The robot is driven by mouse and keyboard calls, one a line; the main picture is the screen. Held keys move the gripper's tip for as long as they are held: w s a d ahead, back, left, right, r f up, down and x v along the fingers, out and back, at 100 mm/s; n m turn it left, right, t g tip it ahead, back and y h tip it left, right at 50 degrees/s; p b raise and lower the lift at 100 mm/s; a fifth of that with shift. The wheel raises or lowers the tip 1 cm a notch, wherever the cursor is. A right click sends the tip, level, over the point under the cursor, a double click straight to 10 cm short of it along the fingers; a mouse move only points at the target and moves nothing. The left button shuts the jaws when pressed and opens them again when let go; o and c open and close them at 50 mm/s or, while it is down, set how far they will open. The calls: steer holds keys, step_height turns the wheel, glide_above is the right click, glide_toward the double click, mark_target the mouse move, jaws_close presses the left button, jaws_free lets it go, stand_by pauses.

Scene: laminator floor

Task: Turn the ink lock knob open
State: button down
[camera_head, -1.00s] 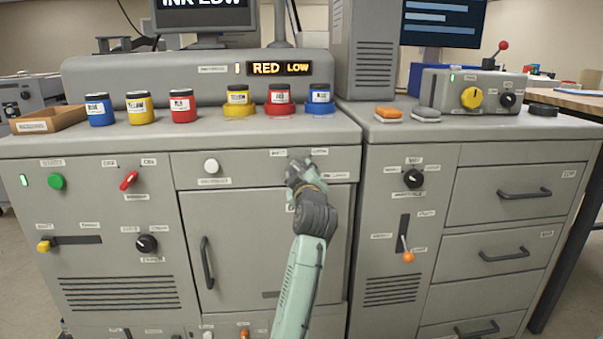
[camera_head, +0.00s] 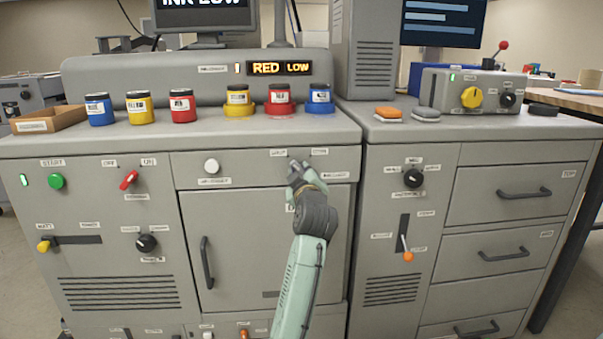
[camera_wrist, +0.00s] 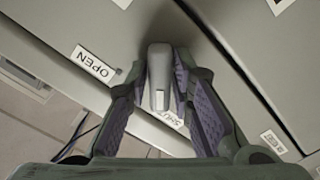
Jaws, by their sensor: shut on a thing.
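The ink lock knob (camera_wrist: 159,82) is a grey bar-shaped handle in the wrist view, between the two fingers of my gripper (camera_wrist: 160,90). The fingers with purple pads are shut on it. An OPEN label (camera_wrist: 93,63) is to its left and a partly hidden SHUT label (camera_wrist: 170,118) is just below it. In the head view my gripper (camera_head: 300,172) is at the upper right of the cabinet's middle panel, over the knob, and hides most of it.
Below the panel is a cabinet door (camera_head: 240,250) with a dark handle. Above, ink jars in yellow (camera_head: 139,108), red and blue stand on the machine top. A white button (camera_head: 211,166) is to the left. A display reads RED LOW (camera_head: 280,68).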

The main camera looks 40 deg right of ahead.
steer(key=m+p, duration=0.1)
steer(key=m, duration=0.3)
steer(key=shift+m, duration=0.3)
steer(key=shift+w+a+m+p, duration=0.1)
steer(key=shift+m+p, duration=0.85)
steer(key=shift+m, duration=2.25)
steer(key=shift+w+a+m+p, duration=0.1)
steer(key=shift+m+p, duration=0.85)
steer(key=shift+m, duration=2.25)
steer(key=c, duration=1.4)
jaws_free()
steer(key=shift+s, duration=0.1)
